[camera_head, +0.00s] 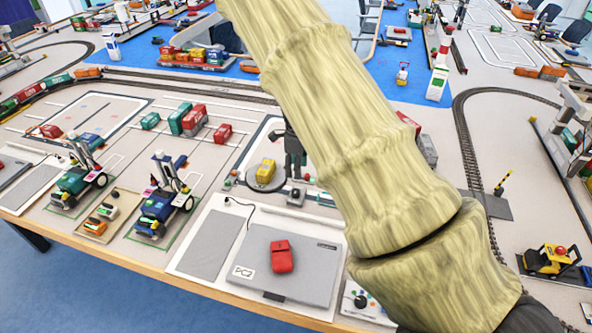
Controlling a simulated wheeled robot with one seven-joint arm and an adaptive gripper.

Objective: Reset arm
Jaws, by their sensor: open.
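My arm (340,110), with a pale wood-like surface, crosses the view from the lower right to the top middle. My dark gripper (294,177) shows just left of the arm, pointing down over the table. Its fingers look apart, with nothing seen between them. The upper part of the gripper and the wrist are partly hidden behind the arm. A yellow container (266,171) stands on a round grey plate to the left of the gripper, apart from it.
Model cranes (160,205) stand at the left. Toy trains (40,90) and rails fill the back left. A yellow forklift (549,260) is at the right.

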